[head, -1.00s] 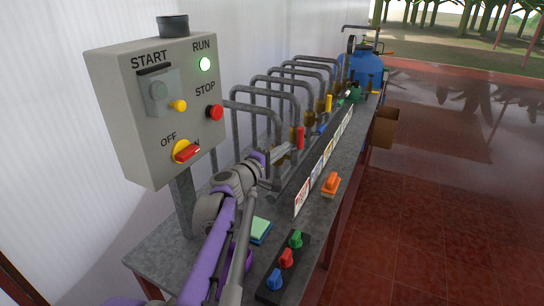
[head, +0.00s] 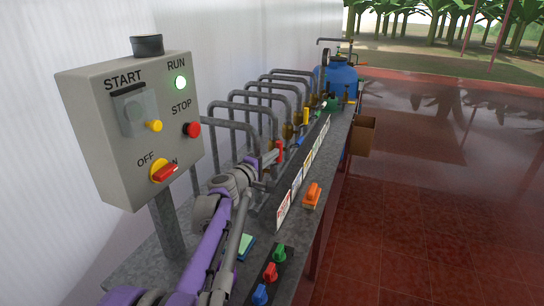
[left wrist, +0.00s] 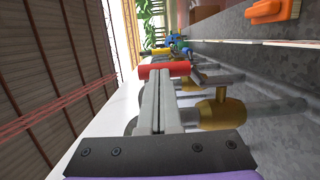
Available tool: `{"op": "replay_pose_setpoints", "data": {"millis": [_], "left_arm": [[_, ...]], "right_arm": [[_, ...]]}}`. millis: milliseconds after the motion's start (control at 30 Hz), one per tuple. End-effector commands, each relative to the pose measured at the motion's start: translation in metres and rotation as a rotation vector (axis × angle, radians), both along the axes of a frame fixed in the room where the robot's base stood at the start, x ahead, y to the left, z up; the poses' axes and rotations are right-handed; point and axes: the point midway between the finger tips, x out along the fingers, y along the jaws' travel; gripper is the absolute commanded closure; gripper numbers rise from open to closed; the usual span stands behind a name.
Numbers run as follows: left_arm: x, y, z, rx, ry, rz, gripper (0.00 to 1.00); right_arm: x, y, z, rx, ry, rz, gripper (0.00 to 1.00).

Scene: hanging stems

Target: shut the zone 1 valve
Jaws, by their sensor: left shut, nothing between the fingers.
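The red valve handle (head: 280,150) is on the nearest pipe in the head view, above the sign with red lettering (head: 284,211). In the left wrist view the red handle (left wrist: 166,70) lies across the ends of my fingers, beside a brass valve body (left wrist: 222,113). My left gripper (head: 271,158) is shut and empty, its fingertips at or very near the red handle. The closed fingers also show in the left wrist view (left wrist: 160,92). I cannot tell for sure whether they touch it. My right gripper is not in view.
More pipes with yellow (head: 306,116) and blue (head: 300,140) handles run behind. A grey control box (head: 130,130) stands at left. An orange-handled object (head: 313,194) and a panel of coloured knobs (head: 270,272) are on the bench. A blue tank (head: 337,80) is at the far end.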

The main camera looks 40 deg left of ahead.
Motion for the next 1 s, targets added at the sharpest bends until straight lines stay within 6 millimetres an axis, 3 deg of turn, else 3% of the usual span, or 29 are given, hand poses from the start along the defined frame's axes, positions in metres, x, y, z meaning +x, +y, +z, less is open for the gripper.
{"op": "replay_pose_setpoints", "data": {"millis": [400, 1000], "left_arm": [[0.026, 0.008, 0.012, -0.075, 0.242, -0.001, 1.0], [0.068, 0.021, 0.005, -0.074, 0.233, -0.001, 1.0]], "right_arm": [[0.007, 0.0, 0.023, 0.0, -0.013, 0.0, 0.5], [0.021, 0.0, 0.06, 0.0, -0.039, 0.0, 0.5]]}}
